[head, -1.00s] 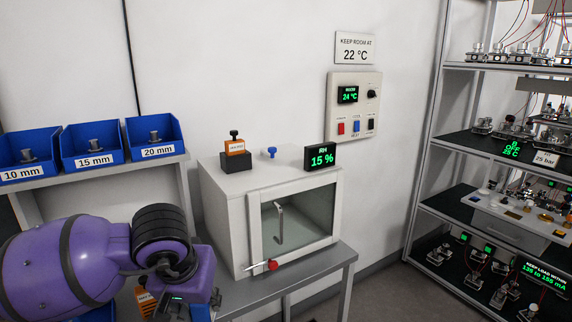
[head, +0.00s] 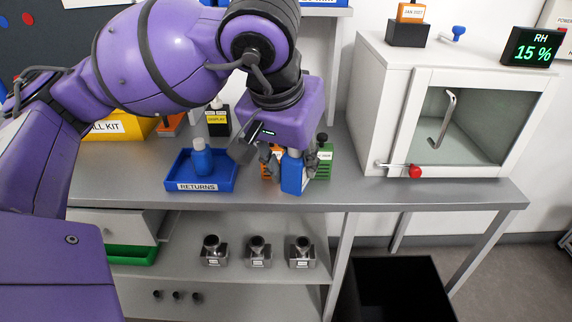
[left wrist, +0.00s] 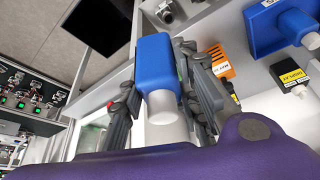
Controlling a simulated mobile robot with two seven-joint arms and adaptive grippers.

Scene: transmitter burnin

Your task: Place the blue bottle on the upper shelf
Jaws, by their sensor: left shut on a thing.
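My left gripper (head: 272,155) points down over the front of the grey bench and is shut on a blue bottle (head: 292,177) with a pale cap. In the left wrist view the blue bottle (left wrist: 157,62) sits between the two dark fingers (left wrist: 165,105), its cap toward my wrist. I cannot tell whether its base touches the bench. Another blue bottle (head: 203,160) stands in the blue RETURNS tray (head: 200,186). Under the bench are two shelf levels, an upper one (head: 180,262) with metal fittings and a lower one (head: 225,300). My right gripper is not in view.
Orange and green containers (head: 325,160) stand close behind the held bottle. A yellow-labelled DISPLAY bottle (head: 217,118) is behind the tray. A white glass-door cabinet (head: 385,110) stands to the right. A black open bin (head: 395,295) is on the floor below.

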